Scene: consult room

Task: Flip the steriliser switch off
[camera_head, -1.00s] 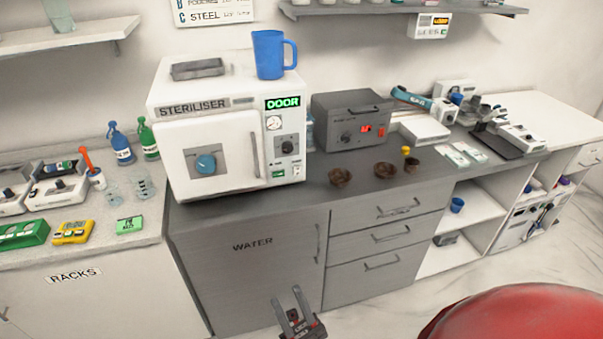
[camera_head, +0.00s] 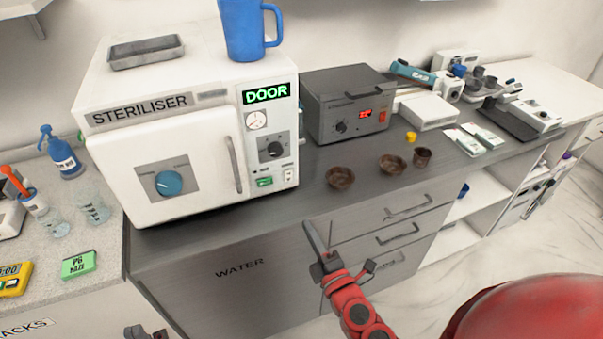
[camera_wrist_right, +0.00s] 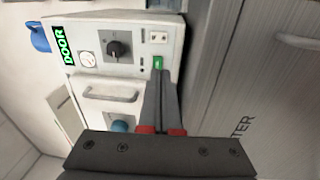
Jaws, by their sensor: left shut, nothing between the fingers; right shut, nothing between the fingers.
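The white steriliser (camera_head: 165,120) stands on the grey counter, its door closed and a green "DOOR" display lit. A green rocker switch (camera_head: 265,182) sits low on its right-hand panel, beside a small white plate (camera_head: 289,175). In the right wrist view the green switch (camera_wrist_right: 158,62) shows just beyond my fingertips. My right gripper (camera_head: 310,227) is shut and empty, in front of the counter edge, lower right of the switch and apart from it. My left gripper (camera_head: 145,332) is shut, mostly cut off at the bottom edge.
A blue jug (camera_head: 243,32) and a grey tray (camera_head: 146,52) are on top of the steriliser. A dark grey box (camera_head: 345,100) with a red display stands to its right. Brown bowls (camera_head: 340,178) sit on the counter. Counter in front of the steriliser panel is clear.

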